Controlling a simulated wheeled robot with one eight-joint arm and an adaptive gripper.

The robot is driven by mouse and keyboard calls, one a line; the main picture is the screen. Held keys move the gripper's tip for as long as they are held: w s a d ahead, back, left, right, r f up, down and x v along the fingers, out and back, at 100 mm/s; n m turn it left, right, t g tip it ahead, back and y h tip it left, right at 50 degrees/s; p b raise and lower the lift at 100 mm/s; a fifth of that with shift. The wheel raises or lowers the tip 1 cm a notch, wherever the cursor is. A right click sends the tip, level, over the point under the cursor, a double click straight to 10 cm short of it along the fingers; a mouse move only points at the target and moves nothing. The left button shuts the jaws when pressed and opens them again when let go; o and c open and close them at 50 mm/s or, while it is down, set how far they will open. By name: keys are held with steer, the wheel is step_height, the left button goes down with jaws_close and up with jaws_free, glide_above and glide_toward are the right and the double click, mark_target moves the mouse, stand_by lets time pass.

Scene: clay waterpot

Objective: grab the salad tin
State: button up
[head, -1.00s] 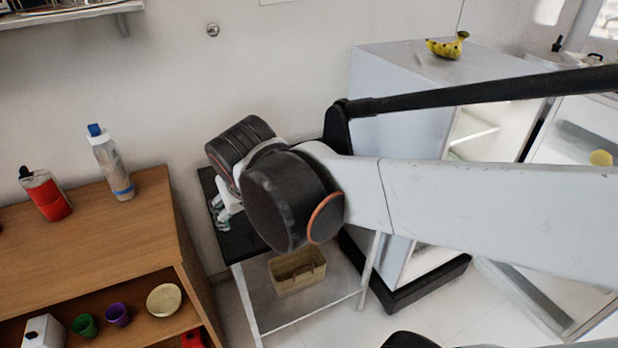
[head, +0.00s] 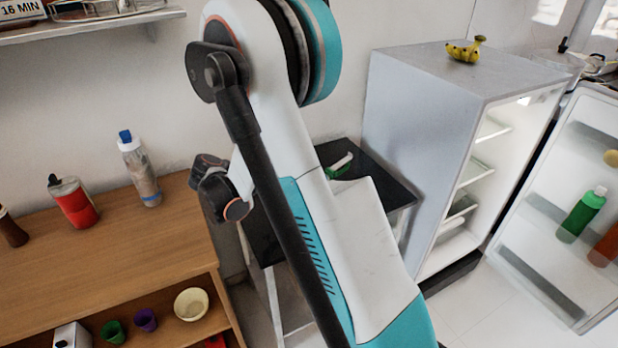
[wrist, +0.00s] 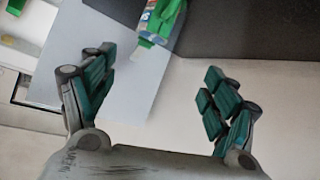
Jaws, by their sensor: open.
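A small green-and-white item (head: 338,167), which may be the salad tin, lies on the black tabletop (head: 378,188) beside the fridge. It shows at the top of the wrist view (wrist: 163,20), partly cut off by the frame edge. My gripper (wrist: 157,72) is open, with nothing between its teal-padded fingers. In the wrist picture the item appears beyond and between the fingers, apart from them. In the head view my arm hides much of the table, and the fingers cannot be made out.
An open fridge (head: 418,130) stands right of the table, with bananas (head: 464,50) on top and a green bottle (head: 582,214) in its door. A wooden cabinet (head: 120,252) at left carries a red bottle (head: 74,203) and a clear blue-capped bottle (head: 139,170).

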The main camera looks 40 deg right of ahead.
steer(key=d+f+m, duration=0.1)
steer(key=d+f, duration=0.1)
steer(key=d, duration=0.1)
steer(key=d+f+m+g+h+b, duration=0.1)
steer(key=d+f, duration=0.2)
steer(key=d+f+m+h, duration=0.1)
steer(key=d+f, duration=0.2)
steer(key=shift+d+m, duration=0.3)
steer(key=shift+d, duration=0.1)
steer(key=shift+b+x, duration=1.35)
steer(key=shift+x, duration=1.75)
steer(key=shift+s+r, duration=0.15)
steer(key=shift+r, duration=0.05)
steer(key=c, duration=1.3)
